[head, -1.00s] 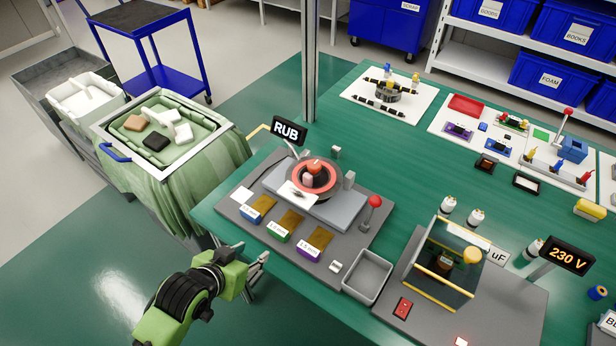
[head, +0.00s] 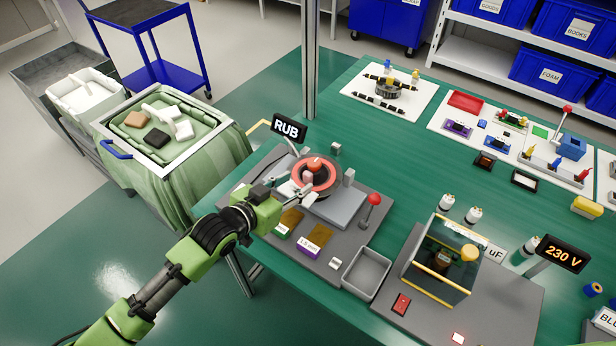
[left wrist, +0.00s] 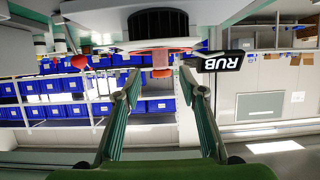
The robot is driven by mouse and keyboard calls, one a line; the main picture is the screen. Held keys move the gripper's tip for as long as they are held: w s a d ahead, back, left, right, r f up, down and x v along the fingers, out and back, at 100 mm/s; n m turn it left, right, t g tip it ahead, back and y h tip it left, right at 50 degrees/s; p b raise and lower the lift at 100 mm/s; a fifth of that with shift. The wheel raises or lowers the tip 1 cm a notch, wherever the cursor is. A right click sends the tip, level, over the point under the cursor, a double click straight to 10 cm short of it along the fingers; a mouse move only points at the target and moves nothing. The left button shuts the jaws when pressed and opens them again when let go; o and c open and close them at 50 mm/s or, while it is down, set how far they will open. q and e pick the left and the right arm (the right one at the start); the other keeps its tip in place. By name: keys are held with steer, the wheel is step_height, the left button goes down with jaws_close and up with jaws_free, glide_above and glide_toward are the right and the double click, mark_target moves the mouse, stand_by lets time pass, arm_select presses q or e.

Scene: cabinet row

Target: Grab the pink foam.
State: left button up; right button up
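The pink foam (head: 308,177) is a small pale pink block at the near side of the red and black round disc (head: 329,183) on the RUB station. In the left wrist view, the pink foam (left wrist: 161,60) appears just past the fingertips, centred in the gap between them. My left gripper (head: 302,191) is at the near edge of the disc, close to the foam. In the left wrist view, the left gripper (left wrist: 160,78) has its two fingers well apart with nothing between them. Whether a fingertip touches the foam cannot be told. My right gripper is not in view.
The RUB sign (head: 289,129) stands behind the disc, and a red-knobbed lever (head: 374,199) stands to its right. Brown sample pads lie under and beside my left arm. A grey tray (head: 366,273) and a clear-walled box (head: 440,262) are farther right.

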mark_target(306, 177)
arm_select(q)
steer(key=shift+p+x, duration=0.55)
steer(key=shift+x, duration=2.3)
steer(key=shift+a, duration=0.1)
steer(key=c, duration=0.8)
